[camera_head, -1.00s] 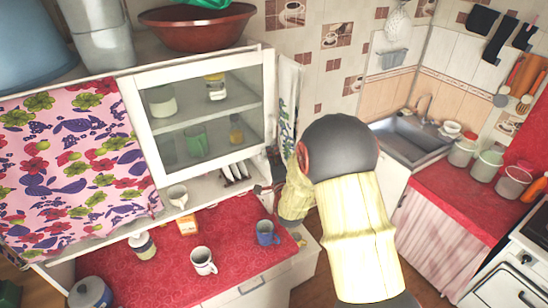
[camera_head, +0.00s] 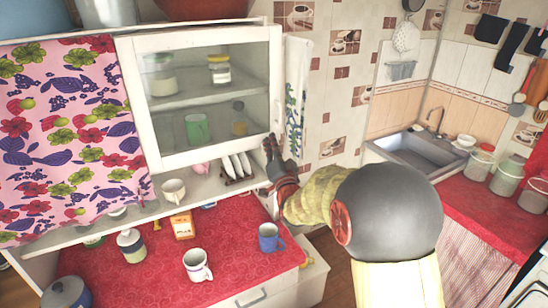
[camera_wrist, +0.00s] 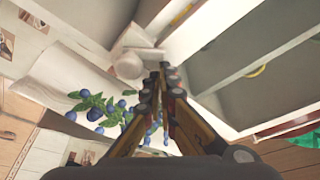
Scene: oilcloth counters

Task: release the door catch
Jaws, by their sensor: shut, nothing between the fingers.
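The glazed cabinet door (camera_head: 205,36) with a white frame is closed on the upper part of the white cupboard. My gripper (camera_head: 268,142) is shut and empty, upright beside the door's lower right corner. In the wrist view the shut fingertips (camera_wrist: 166,70) point towards the cabinet's white edge. A small pale rounded piece (camera_wrist: 128,66) shows just left of the fingertips; I cannot tell whether it is the catch.
A towel with blue berries (camera_head: 297,95) hangs right beside the cabinet; it is close to my fingers in the wrist view (camera_wrist: 85,95). Below, the red counter (camera_head: 235,225) holds a blue mug (camera_head: 269,238), a white mug (camera_head: 196,265) and jars. Plates (camera_head: 238,165) stand on the open shelf.

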